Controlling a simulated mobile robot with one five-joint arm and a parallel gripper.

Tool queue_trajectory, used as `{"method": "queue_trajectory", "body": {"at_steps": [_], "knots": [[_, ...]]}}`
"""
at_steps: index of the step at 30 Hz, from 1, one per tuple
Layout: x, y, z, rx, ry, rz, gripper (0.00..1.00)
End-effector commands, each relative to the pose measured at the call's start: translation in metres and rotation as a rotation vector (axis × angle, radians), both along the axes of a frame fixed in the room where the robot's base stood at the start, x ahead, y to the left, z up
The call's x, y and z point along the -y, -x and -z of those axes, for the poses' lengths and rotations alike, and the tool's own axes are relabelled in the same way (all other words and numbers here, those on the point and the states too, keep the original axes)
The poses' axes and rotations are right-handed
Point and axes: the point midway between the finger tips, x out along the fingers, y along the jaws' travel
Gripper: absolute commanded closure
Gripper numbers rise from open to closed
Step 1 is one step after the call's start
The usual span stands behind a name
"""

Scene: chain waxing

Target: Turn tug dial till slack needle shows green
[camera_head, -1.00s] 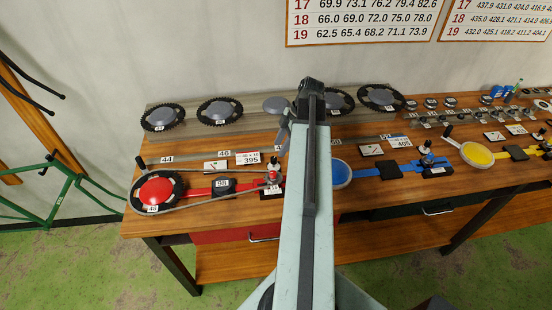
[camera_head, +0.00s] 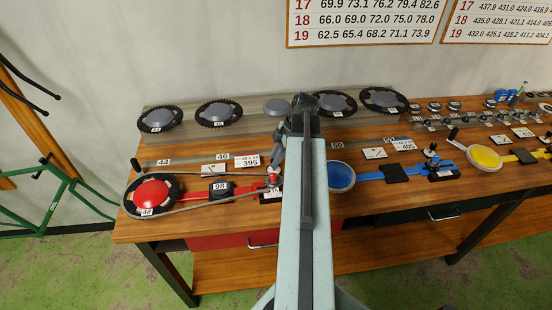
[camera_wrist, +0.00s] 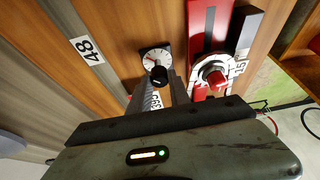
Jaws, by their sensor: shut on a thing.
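The red tug dial (camera_wrist: 212,74) has a white numbered ring and sits on a red strip in the wrist view. In the head view its red station (camera_head: 273,179) is just left of my arm. The chain (camera_head: 220,201) loops around the red-capped chainring (camera_head: 153,193).
Blue (camera_head: 341,176) and yellow (camera_head: 484,157) stations stand to the right on the same wooden bench (camera_head: 205,227). Spare chainrings (camera_head: 219,112) line the back. A 395 label (camera_head: 247,161) lies near the gauge. A green frame (camera_head: 55,205) stands at the left.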

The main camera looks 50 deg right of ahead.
Motion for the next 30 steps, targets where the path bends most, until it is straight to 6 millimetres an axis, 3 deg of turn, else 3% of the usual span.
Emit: {"method": "queue_trajectory", "body": {"at_steps": [7,17,18,20,30], "knots": [[-0.0031,0.0027,-0.0001,0.002,0.002,0.291,1.0],[-0.0011,0.0016,-0.0001,0.001,0.0,0.34,1.0],[-0.0011,0.0018,0.0,0.001,0.0,0.34,0.74],[-0.0011,0.0017,0.0,0.001,0.0,0.34,0.57],[-0.0006,0.0023,-0.0012,0.001,0.0,0.339,0.55]]}}
